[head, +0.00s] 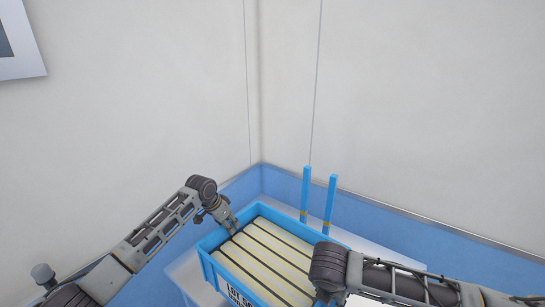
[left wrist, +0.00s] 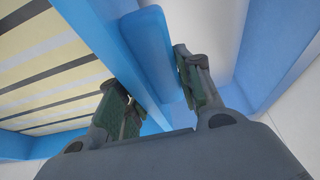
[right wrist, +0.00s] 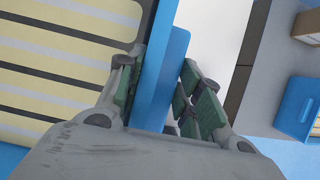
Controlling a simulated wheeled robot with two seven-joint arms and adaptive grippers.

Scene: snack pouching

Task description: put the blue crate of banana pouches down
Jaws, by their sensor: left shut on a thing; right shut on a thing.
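The blue crate (head: 207,262) of banana pouches is in the lower middle of the head view. Pale yellow pouches (head: 268,258) with dark stripes lie in rows inside it. My left gripper (head: 229,225) is shut on the crate's left side wall; the left wrist view shows its fingers either side of a blue wall part (left wrist: 150,50). My right gripper (right wrist: 160,95) is shut on the opposite wall, with the blue wall between its fingers. In the head view my right arm hides that grip. The crate is over or on a pale surface (head: 183,272); I cannot tell whether they touch.
Two blue upright posts (head: 305,195) stand behind the crate, near the corner of the white walls with blue lower panels (head: 400,235). The right wrist view shows another blue container (right wrist: 300,105) and a brown box (right wrist: 308,27) at far right.

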